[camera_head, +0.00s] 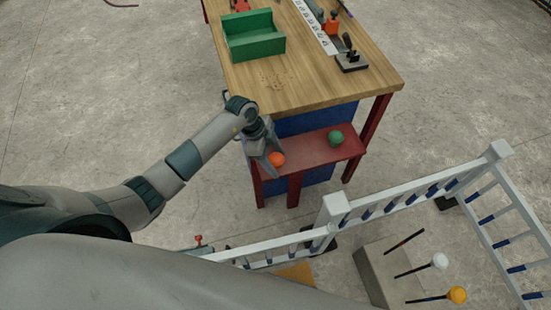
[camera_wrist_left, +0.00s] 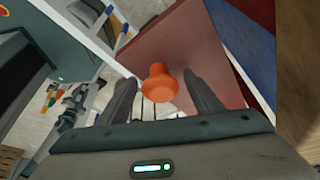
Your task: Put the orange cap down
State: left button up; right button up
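The orange cap (camera_head: 277,159) is at the left end of the low red bench (camera_head: 310,153), in front of the wooden table. In the left wrist view the cap (camera_wrist_left: 160,82) shows between the two fingers, with a narrow gap on each side. My left gripper (camera_head: 268,157) is open around or just behind it, pointing down at the bench. I cannot tell whether the cap's underside touches the red surface (camera_wrist_left: 170,48). A green cap (camera_head: 336,138) rests farther right on the bench. My right gripper is not in view.
The wooden table (camera_head: 325,85) holds a green bin (camera_head: 253,38) and tools. A white railing (camera_head: 375,205) runs in front of the bench. Beyond it, bars stick out of a concrete block (camera_head: 385,270), one with a white cap (camera_head: 440,260), one with a yellow-orange cap (camera_head: 457,295).

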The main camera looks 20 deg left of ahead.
pick_arm(q)
jog(key=shift+r, duration=0.15)
jog(key=shift+a+r, duration=0.25)
jog(key=shift+r, duration=0.3)
jog(key=b+v, duration=0.1)
jog(key=v, duration=0.9)
jog(key=shift+a+r+b, duration=0.2)
jog(key=shift+r+b, duration=0.1)
jog(key=shift+b, duration=0.05)
